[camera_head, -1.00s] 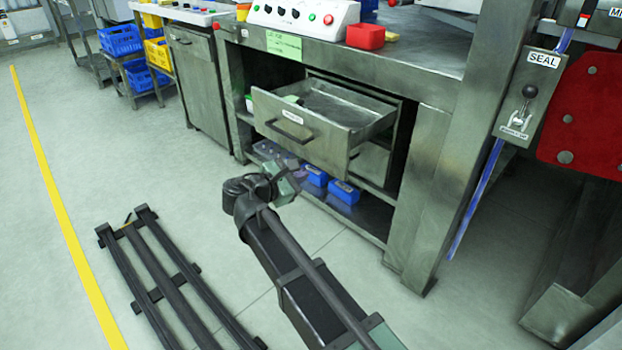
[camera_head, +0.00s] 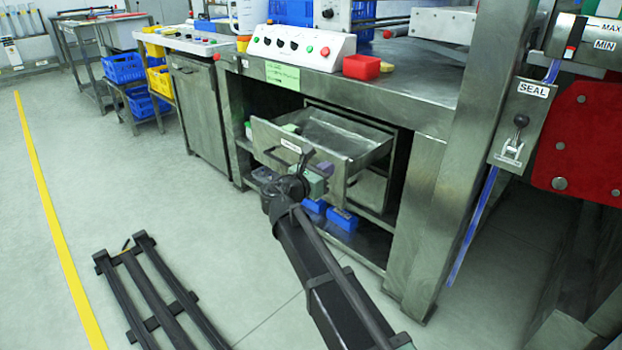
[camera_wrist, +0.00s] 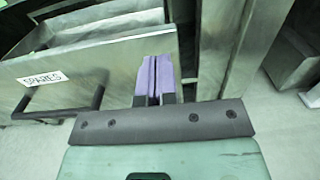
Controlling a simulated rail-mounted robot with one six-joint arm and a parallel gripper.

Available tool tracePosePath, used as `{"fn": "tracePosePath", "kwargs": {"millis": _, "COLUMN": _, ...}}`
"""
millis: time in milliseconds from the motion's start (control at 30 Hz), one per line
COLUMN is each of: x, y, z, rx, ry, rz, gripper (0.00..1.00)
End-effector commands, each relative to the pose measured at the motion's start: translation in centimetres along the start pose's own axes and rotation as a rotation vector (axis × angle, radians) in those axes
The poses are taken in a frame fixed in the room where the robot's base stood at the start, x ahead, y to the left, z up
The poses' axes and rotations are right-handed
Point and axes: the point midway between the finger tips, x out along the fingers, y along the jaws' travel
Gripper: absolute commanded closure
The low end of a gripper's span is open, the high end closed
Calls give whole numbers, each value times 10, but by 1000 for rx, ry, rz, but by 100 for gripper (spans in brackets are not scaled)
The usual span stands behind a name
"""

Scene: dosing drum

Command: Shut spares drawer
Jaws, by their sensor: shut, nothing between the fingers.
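The spares drawer (camera_head: 268,136) is a grey metal drawer pulled out of the bench, with a dark bar handle on its front. In the wrist view its front (camera_wrist: 120,68) carries a white SPARES label (camera_wrist: 42,79) and the dark handle (camera_wrist: 62,103). My gripper (camera_wrist: 153,62) is shut and empty, its purple finger pads together in front of the right part of the drawer front. I cannot tell whether the fingertips touch the front. In the head view my gripper (camera_head: 322,170) is partly hidden by my arm, at the drawer's right front corner.
A second drawer (camera_head: 366,189) sits below, in the bench (camera_head: 420,220). Blue boxes (camera_head: 342,219) lie on the low shelf. A control box (camera_head: 300,45) and red bin (camera_head: 361,67) stand on top. The bench leg is right of the drawer.

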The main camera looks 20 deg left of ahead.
Motion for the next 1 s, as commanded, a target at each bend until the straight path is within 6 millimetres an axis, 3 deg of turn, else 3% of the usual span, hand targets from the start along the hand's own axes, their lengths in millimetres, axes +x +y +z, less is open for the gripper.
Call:
{"fn": "tracePosePath", "kwargs": {"millis": 200, "x": 26, "y": 0, "z": 0, "rx": 0, "ry": 0, "rz": -1, "gripper": 100}}
{"fn": "tracePosePath", "kwargs": {"millis": 767, "x": 35, "y": 0, "z": 0, "rx": 0, "ry": 0, "rz": 0, "gripper": 100}}
{"fn": "tracePosePath", "kwargs": {"millis": 1000, "x": 69, "y": 1, "z": 0, "rx": 0, "ry": 0, "rz": -2, "gripper": 100}}
